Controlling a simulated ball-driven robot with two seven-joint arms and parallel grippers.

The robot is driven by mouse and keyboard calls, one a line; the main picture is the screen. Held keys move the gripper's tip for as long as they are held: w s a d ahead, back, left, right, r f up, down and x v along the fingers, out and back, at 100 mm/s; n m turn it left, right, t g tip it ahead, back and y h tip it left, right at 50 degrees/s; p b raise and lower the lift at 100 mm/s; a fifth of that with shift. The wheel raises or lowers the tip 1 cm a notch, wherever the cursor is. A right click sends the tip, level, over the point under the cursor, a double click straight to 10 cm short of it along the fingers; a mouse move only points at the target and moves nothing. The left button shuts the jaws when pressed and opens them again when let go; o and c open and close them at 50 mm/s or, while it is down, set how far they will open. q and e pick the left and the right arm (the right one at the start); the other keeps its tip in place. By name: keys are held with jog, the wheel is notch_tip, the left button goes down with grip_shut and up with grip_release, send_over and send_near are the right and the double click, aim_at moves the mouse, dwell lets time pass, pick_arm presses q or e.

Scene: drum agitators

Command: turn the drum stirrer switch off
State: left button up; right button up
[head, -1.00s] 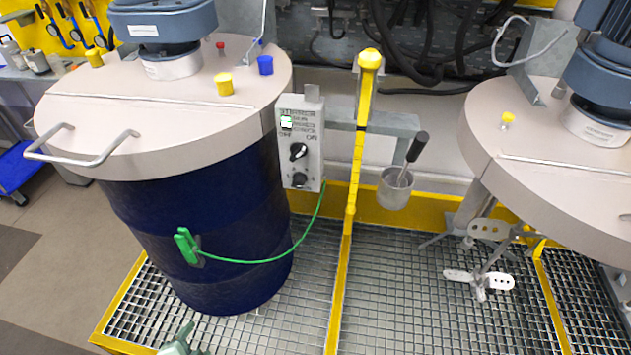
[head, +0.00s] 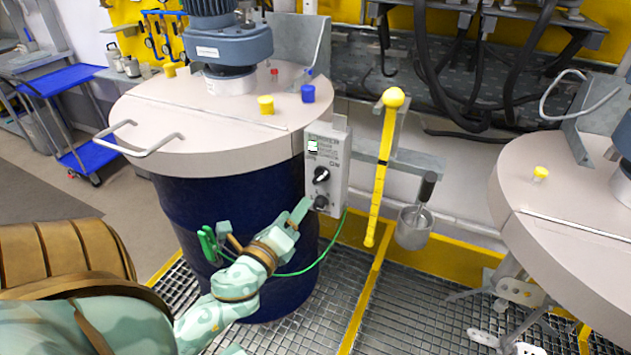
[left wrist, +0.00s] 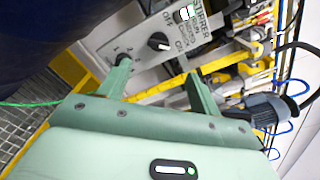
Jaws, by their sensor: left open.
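The stirrer control box (head: 340,165) is a grey panel at the right side of the blue drum (head: 190,205). Its black switch knob (head: 321,175) has a white mark; it also shows in the left wrist view (left wrist: 158,41), between OFF and ON labels. There the mark seems to lie toward ON. A second, lower dial (head: 320,202) is partly behind a finger in the wrist view. My left gripper (head: 262,222) is open and empty, in front of the drum and below the knob. In the wrist view its fingers (left wrist: 157,75) stand apart, short of the panel.
A green clamp (head: 208,243) with a green cable hangs on the drum beside my gripper. A second drum lid (head: 560,200) is at far right. Metal grating (head: 400,310) covers the floor.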

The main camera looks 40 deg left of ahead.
aim_at(316, 179)
pick_arm(q)
jog(key=x, duration=1.1)
jog(key=shift+w+a+f, duration=0.1)
jog(key=c, duration=1)
